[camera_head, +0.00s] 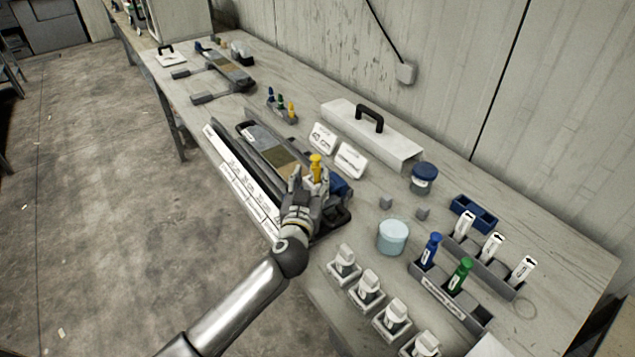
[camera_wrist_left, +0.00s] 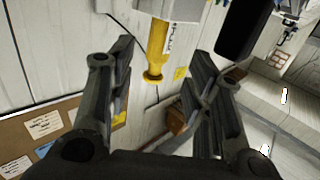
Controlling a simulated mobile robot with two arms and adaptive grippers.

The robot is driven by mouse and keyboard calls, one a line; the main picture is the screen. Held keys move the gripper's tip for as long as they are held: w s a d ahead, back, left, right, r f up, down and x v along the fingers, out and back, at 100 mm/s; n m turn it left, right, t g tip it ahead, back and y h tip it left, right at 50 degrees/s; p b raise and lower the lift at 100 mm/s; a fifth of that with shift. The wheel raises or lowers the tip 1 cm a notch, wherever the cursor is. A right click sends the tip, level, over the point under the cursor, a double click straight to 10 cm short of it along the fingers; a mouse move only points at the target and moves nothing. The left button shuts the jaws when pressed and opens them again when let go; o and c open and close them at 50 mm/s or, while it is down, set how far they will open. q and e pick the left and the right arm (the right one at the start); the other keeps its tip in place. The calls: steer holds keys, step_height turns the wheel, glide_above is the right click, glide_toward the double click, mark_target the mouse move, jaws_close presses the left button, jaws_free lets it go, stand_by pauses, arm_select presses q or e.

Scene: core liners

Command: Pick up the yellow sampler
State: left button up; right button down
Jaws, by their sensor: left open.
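The yellow sampler (camera_head: 316,168) shows upright at my left gripper, above the near end of the core tray (camera_head: 234,164). My left gripper (camera_head: 307,182) is open over the tray's near end, with its fingers beside the sampler. In the left wrist view the yellow sampler (camera_wrist_left: 157,48) shows in the gap between the spread fingers of my left gripper (camera_wrist_left: 160,58), with clear space on both sides. The gripper hides the sampler's lower part in the head view. My right gripper is not in view.
A grey rack (camera_head: 449,296) holds a blue sampler (camera_head: 431,248) and a green sampler (camera_head: 460,275), beside an empty slot. A pale blue jar (camera_head: 392,237), a blue-lidded jar (camera_head: 423,178) and white-topped holders (camera_head: 369,285) stand nearby. A white cover (camera_head: 370,138) lies behind the tray.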

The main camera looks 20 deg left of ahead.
mark_target(315, 171)
arm_select(q)
steer(key=shift+w+a+f, duration=0.1)
steer(key=shift+w+f, duration=0.05)
steer(key=shift+w, duration=1.3)
steer(key=shift+w+a+f, duration=0.1)
steer(key=shift+w+f, duration=0.05)
steer(key=shift+w, duration=1.25)
steer(key=shift+s, duration=0.1)
jaws_close()
